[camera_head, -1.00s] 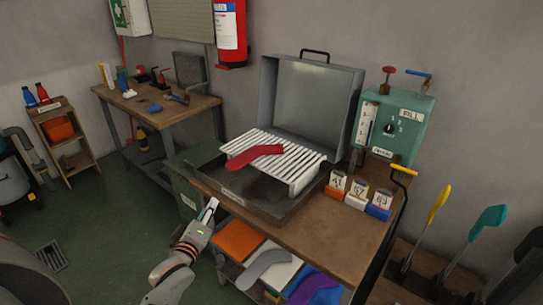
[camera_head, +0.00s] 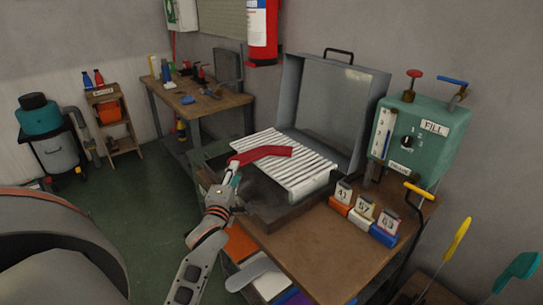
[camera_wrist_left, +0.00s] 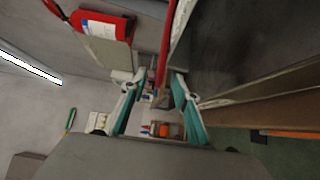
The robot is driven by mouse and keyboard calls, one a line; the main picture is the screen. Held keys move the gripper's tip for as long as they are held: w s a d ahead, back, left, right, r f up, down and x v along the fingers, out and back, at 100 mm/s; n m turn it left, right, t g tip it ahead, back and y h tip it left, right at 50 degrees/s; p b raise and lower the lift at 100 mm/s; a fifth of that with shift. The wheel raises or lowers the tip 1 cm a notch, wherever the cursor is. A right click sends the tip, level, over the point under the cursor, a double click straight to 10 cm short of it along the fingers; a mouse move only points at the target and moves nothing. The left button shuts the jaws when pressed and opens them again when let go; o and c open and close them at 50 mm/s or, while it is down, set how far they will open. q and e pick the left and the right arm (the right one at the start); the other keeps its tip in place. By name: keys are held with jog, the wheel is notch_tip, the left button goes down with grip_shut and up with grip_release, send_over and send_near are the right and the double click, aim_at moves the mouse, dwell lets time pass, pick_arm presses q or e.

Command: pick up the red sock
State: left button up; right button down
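The red sock (camera_head: 262,155) lies bent across a white slatted rack (camera_head: 312,182) in the open grey press. In the head view my left gripper (camera_head: 232,170) is at the rack's left edge, right by the left end of the sock. In the left wrist view my left gripper (camera_wrist_left: 153,80) has its teal fingers apart. The sock shows there as a thin red strip (camera_wrist_left: 166,45), seen edge-on, reaching down between the fingertips. I see no finger closed on it. Whether a finger touches it I cannot tell. My right gripper is not in view.
The raised press lid (camera_head: 330,105) stands behind the rack. A green fill box (camera_head: 415,135) and several numbered blocks (camera_head: 362,215) are to the right on the wooden bench (camera_head: 300,240). A second workbench (camera_head: 205,105) stands at the back left.

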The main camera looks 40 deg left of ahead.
aim_at(244, 153)
pick_arm(q)
jog(key=shift+x, duration=1.5)
jog(key=shift+b+x, duration=0.4)
jog(key=shift+x, duration=2)
jog(key=shift+d+f, duration=0.1)
grip_shut()
